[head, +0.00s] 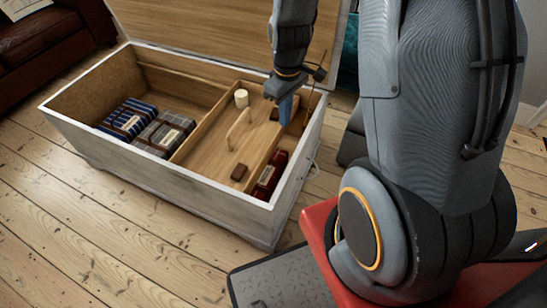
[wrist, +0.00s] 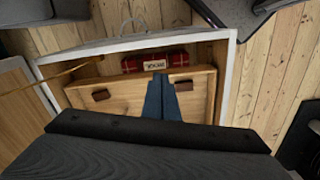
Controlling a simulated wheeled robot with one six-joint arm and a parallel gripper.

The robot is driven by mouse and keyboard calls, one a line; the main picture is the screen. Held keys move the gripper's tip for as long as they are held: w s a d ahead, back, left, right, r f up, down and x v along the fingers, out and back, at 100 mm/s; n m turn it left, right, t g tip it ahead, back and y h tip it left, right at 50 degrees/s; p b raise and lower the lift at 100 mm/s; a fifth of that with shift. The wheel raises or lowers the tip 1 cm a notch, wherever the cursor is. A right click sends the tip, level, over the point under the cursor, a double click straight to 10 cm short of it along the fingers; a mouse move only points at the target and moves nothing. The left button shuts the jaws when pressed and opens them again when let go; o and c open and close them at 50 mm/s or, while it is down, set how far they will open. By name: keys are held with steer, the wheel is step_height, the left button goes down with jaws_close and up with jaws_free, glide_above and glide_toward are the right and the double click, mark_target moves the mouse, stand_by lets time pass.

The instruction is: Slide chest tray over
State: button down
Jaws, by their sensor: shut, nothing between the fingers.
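The white-sided wooden chest (head: 150,195) stands open on the floor. Its wooden tray (head: 208,150) spans the chest right of centre, with a strip open between it and the right end wall. The tray also shows in the wrist view (wrist: 130,103). My gripper (head: 285,112), with blue fingers, is shut and empty. It points down at the tray's right side. In the wrist view its fingertips (wrist: 160,80) overlap the tray's wall; I cannot tell whether they touch it.
A red package (wrist: 155,62) lies in the strip at the chest's right end. Blue striped (head: 127,118) and grey plaid (head: 164,133) bundles lie in the left compartment. The open lid (head: 215,35) stands behind. A dark red sofa (head: 45,45) is at the far left. The floor in front is clear.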

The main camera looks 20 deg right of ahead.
steer(key=w+d+f+n+b, duration=0.2)
steer(key=w+f+b, duration=0.15)
steer(key=f, duration=0.95)
steer(key=w+d+f+n+b, duration=0.15)
steer(key=f+b, duration=0.25)
steer(key=f, duration=1)
steer(key=shift+w+a+r, duration=0.2)
steer(key=shift+w+a, duration=0.55)
steer(key=shift+w, duration=0.05)
steer(key=shift+w+a+r, duration=0.15)
steer(key=shift+w+a, duration=0.6)
steer(key=shift+w, duration=0.05)
